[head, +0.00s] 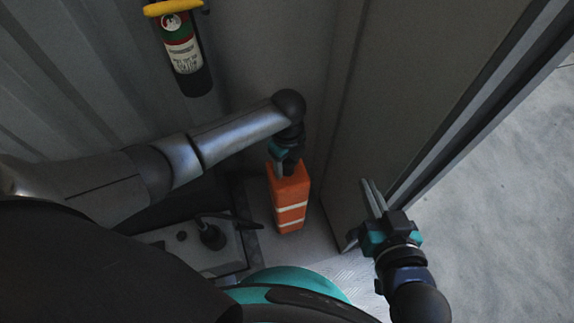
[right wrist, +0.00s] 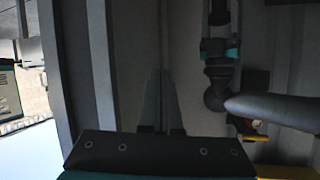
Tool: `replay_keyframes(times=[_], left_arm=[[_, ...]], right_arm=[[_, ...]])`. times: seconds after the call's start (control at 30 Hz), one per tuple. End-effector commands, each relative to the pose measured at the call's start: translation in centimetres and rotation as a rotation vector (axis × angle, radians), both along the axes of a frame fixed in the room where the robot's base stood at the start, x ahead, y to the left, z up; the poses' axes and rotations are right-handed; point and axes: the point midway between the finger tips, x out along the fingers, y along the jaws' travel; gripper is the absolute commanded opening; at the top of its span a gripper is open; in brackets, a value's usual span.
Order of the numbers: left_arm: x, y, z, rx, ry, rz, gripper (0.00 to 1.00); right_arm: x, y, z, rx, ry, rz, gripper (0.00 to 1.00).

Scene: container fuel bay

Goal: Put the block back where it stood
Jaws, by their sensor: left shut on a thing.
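The orange block (head: 289,205) with white stripes stands upright beside the door panel, near the middle of the head view. My left gripper (head: 284,168) is above it and shut on its top end. The fingertips are partly hidden by the wrist. Whether the block's bottom touches the floor I cannot tell. My right gripper (head: 369,186) is apart from the block, to its right, beside the door's lower edge. Its two fingers lie close together with nothing between them. They also show in the right wrist view (right wrist: 160,85), pointing at a grey panel.
A fire extinguisher (head: 183,55) with a yellow top is on the ribbed wall at the upper left. The grey door panel (head: 400,90) rises right of the block. A grey unit with a black lever (head: 213,234) sits left of it. Pale open ground lies beyond the door.

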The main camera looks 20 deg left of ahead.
Motion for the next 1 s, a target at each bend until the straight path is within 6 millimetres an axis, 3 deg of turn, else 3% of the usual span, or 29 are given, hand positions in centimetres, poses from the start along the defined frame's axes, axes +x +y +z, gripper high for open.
replay_keyframes(times=[0.7,0.73,1.0], left_arm=[[0.02,0.00,-1.14,0.000,0.000,0.001,0.00],[-0.03,0.02,-1.17,0.000,0.001,0.001,0.60],[-0.03,0.02,-1.13,0.000,0.001,0.000,0.88]], right_arm=[[-0.06,0.82,0.55,0.055,-0.088,0.000,0.00],[-0.08,0.85,0.58,0.057,-0.091,0.001,0.00],[-0.10,0.87,0.54,0.057,-0.088,0.001,0.00]])
